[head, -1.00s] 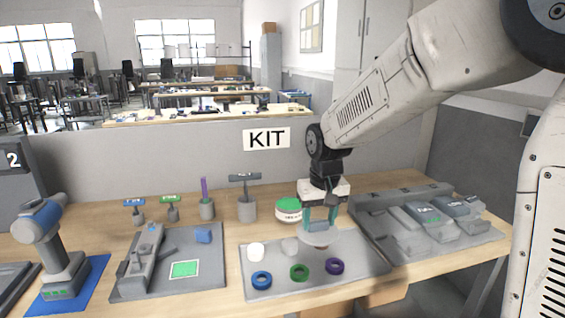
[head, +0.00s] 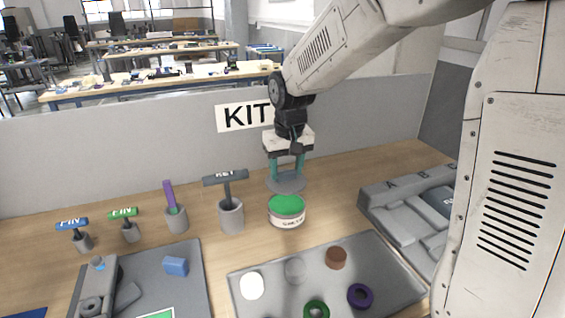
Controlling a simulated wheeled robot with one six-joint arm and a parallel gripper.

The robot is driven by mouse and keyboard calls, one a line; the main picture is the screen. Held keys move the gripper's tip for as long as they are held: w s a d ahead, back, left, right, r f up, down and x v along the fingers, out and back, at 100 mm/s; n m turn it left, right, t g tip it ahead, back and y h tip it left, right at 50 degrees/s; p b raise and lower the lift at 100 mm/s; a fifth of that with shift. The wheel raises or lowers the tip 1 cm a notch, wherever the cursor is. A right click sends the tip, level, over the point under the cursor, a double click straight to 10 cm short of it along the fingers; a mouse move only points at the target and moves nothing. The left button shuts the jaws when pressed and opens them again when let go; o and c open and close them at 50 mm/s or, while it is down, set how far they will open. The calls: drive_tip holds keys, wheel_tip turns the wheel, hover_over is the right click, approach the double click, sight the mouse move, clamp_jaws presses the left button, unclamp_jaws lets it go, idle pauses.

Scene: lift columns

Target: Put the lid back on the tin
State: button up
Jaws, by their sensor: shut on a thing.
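The tin (head: 287,217) is a short round can with a pale printed label and a green top face. It stands upright on the wooden table behind the grey tray. My gripper (head: 286,168) points down, with teal fingers shut on a flat grey disc, which looks like the lid (head: 287,183). The lid is about level and shows just above the tin in the picture, apart from its green top. It looks farther back than the tin; its height above the table is hard to tell.
The grey tray (head: 395,270) holds a white piece (head: 252,286), a brown piece (head: 336,258) and rings. Left of the tin stand a KEY holder (head: 231,216) and several smaller holders. A grey partition (head: 130,150) closes the back. Grey fixtures (head: 410,215) stand at right.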

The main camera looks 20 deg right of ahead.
sight(288, 181)
drive_tip(key=shift+s+f, duration=0.1)
drive_tip(key=shift+f, duration=3)
drive_tip(key=shift+f, duration=0.15)
drive_tip(key=o, duration=1.5)
drive_tip(key=shift+r, duration=3.5)
clamp_jaws()
